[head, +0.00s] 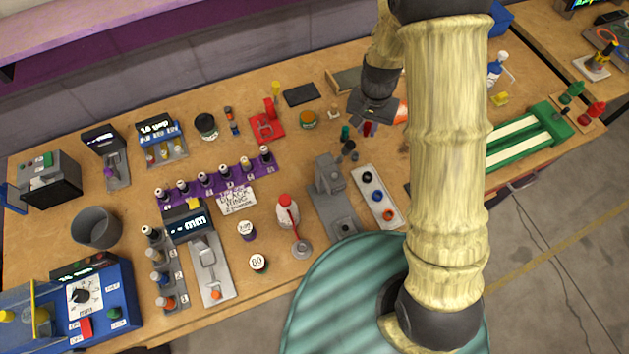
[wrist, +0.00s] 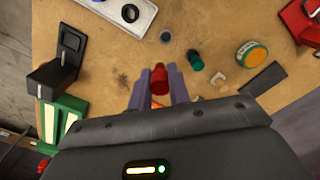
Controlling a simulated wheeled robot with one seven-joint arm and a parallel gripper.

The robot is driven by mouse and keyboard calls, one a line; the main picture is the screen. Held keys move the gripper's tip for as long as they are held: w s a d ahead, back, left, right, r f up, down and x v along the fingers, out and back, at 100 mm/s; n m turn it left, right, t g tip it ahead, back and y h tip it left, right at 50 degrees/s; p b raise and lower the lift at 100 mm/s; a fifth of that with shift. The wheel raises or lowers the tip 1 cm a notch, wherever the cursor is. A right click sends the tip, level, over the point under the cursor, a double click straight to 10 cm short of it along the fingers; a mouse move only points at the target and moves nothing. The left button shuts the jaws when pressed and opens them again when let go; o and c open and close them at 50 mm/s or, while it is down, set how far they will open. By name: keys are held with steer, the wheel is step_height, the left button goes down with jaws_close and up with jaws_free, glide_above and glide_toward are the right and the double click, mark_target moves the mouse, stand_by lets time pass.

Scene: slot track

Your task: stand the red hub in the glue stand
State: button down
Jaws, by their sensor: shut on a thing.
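My gripper (wrist: 160,76) is shut on the red hub (wrist: 159,84), which sits between the two purple-grey fingers and is held over the wooden bench. In the head view the gripper (head: 369,128) hangs near the back of the bench, with a small bit of the red hub (head: 367,129) showing below it. Neither view labels a glue stand. A dark angled stand (wrist: 60,62) is at left in the wrist view, apart from the hub; my arm mostly covers that area in the head view. I cannot tell whether it is the glue stand.
An orange-green jar (head: 308,119), a red stand (head: 267,124) and a black pad (head: 301,94) are left of my gripper. A white tray of rings (head: 366,176) and a green track (head: 549,118) are nearby.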

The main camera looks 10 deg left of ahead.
steer(key=w+d+f+n+p, duration=0.1)
steer(key=d+p, duration=0.9)
steer(key=d, duration=0.2)
steer(key=shift+w+f+n+p, duration=0.2)
steer(key=shift+f+n+p, duration=0.1)
steer(key=shift+f+n, duration=0.1)
steer(key=shift+d, duration=0.1)
